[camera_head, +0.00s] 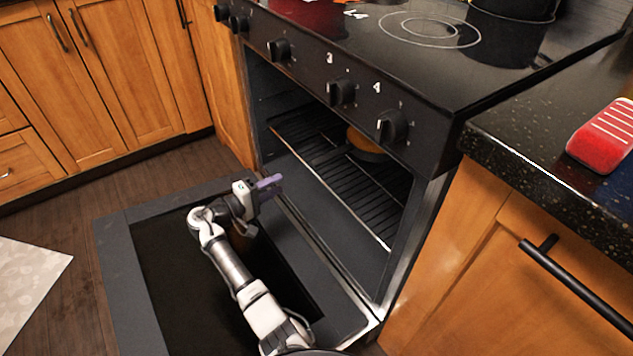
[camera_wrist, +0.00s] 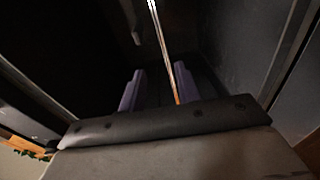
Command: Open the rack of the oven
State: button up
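The oven (camera_head: 345,95) has its door (camera_head: 165,225) folded down flat. The dark wire rack (camera_head: 345,185) is inside the oven cavity, its pale front bar running along the opening. My gripper (camera_head: 270,182) is over the open door, in front of the left part of the rack, and looks apart from it in the head view. In the wrist view, the two purple fingers of my gripper (camera_wrist: 158,86) stand apart. A thin bright bar (camera_wrist: 160,35), seemingly the rack's front bar, lines up between them, nearer the right finger; contact cannot be told.
A round orange-brown item (camera_head: 366,146) sits on the rack towards the back right. Knobs (camera_head: 341,92) line the panel above the opening. A cabinet with a black handle (camera_head: 575,283) stands at right; wooden cabinets (camera_head: 110,80) stand at left.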

aim_at(315, 175)
jog(key=shift+g+h, duration=0.4)
jog(key=shift+h, duration=0.2)
jog(key=x, duration=0.5)
jog(key=s+b+x, duration=0.1)
jog(key=x, duration=0.4)
jog(key=d+f+x, duration=0.1)
jog(key=x, duration=0.3)
jog(key=shift+d, duration=0.35)
grip_shut()
